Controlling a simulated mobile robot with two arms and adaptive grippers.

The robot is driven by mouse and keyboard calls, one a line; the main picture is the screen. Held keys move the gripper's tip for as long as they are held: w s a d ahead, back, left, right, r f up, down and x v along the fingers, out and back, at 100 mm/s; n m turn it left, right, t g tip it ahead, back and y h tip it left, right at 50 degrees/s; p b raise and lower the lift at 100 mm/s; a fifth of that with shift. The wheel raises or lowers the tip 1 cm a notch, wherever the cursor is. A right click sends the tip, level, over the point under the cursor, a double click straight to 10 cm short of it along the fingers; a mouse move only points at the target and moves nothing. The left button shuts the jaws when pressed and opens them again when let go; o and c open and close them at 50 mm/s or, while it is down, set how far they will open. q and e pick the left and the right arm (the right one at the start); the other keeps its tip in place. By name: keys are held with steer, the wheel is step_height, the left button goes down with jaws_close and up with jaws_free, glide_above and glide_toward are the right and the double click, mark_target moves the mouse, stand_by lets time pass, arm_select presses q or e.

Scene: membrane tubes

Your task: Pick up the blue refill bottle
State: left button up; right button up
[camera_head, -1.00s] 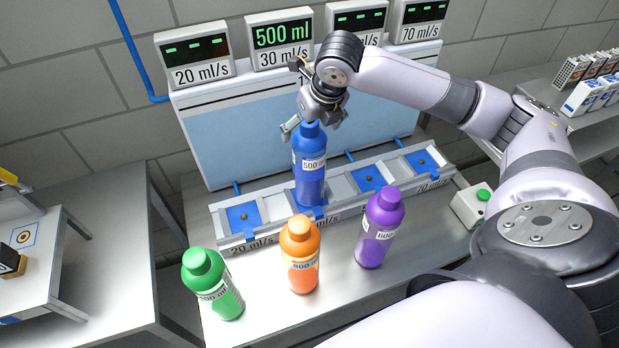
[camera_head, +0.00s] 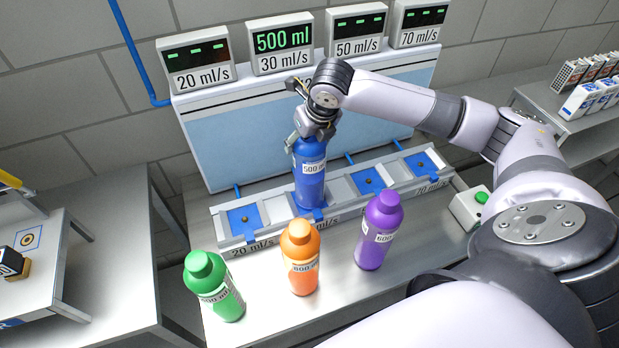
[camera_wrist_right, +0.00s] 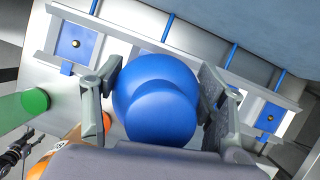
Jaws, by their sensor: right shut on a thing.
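The blue refill bottle (camera_head: 309,178) stands upright in the 30 ml/s slot of the dispenser's front rail, with a white 500 ml label. My right gripper (camera_head: 312,138) is over it from above, shut on its top end. In the right wrist view the blue bottle (camera_wrist_right: 158,95) fills the middle between the two fingers of the right gripper (camera_wrist_right: 162,98). Its lower body is hidden there. My left gripper is not in view.
Green (camera_head: 215,287), orange (camera_head: 301,258) and purple (camera_head: 379,232) bottles stand in front of the rail (camera_head: 268,242). A box with a green button (camera_head: 472,207) is at right. The display above 30 ml/s (camera_head: 281,44) reads 500 ml. A side table (camera_head: 100,265) is at left.

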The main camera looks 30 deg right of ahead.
steer(key=c, duration=1.3)
steer(key=shift+r, duration=0.1)
steer(key=shift+w, duration=0.1)
